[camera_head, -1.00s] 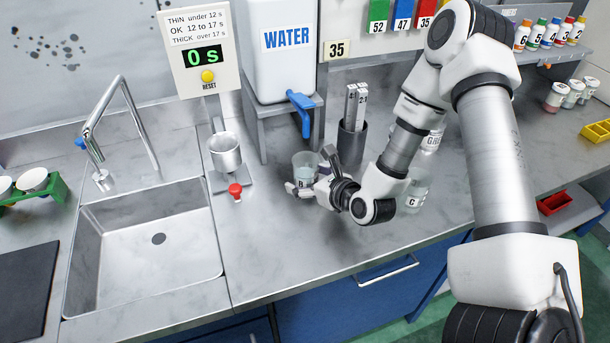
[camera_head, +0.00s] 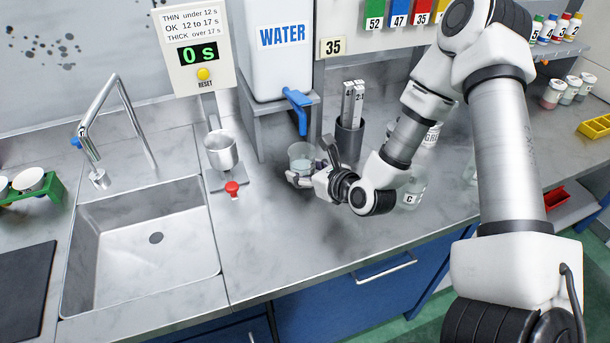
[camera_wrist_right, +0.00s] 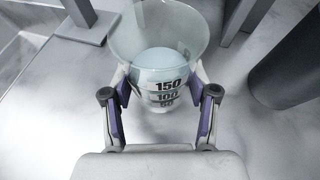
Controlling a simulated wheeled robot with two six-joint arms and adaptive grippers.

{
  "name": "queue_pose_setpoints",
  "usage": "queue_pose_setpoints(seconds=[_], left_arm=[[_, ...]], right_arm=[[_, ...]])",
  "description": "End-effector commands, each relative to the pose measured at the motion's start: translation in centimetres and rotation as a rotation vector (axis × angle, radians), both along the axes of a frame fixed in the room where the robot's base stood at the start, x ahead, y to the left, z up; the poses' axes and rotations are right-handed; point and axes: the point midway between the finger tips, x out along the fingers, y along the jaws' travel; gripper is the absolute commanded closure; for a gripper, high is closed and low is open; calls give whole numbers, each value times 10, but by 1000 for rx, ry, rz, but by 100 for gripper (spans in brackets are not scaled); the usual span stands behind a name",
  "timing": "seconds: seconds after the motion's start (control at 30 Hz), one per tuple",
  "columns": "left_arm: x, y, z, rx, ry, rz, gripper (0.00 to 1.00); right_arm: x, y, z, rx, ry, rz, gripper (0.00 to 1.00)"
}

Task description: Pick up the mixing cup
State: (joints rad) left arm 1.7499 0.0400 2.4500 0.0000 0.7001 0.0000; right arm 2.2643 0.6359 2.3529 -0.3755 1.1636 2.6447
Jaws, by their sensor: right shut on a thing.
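The mixing cup (camera_head: 301,158) is a clear, flared cup with pale liquid in it. In the right wrist view, the cup (camera_wrist_right: 158,50) shows black marks 150, 100 and 50. My right gripper (camera_head: 308,180) is shut on it, with the purple-padded fingers (camera_wrist_right: 160,100) on both sides of its lower part. The cup is upright and looks slightly raised over the counter, though the gap under it is hard to see. My left gripper is not in view.
The water tank's blue tap (camera_head: 299,104) is just behind the cup. A metal cup on a stand (camera_head: 221,151) and a red knob (camera_head: 232,188) are left. A dark holder (camera_head: 349,139) and bottle C (camera_head: 412,192) are right. The counter in front is clear.

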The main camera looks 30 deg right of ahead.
Motion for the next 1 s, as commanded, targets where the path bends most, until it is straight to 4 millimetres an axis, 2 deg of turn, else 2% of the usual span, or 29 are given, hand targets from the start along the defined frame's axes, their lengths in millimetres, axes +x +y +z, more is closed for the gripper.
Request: queue_pose_setpoints(seconds=[0.1, 0.23, 0.3, 0.57, 0.7, 0.83, 1.0], left_arm=[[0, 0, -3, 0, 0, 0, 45], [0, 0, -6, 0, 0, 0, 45], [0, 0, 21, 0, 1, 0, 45], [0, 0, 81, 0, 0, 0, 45], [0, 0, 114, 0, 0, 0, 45], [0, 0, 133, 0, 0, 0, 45], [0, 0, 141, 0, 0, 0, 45]], right_arm=[[1, 0, 19, 2, -7, -1, 81], [-30, 1, 18, 8, -1, -3, 81], [-47, 1, 29, 5, 6, -2, 81], [-82, 2, 36, -2, 9, 0, 81], [-113, 2, 38, 0, 11, -2, 81], [-138, 3, 37, 1, 7, 0, 81], [-157, 4, 33, -1, 2, 0, 81]])
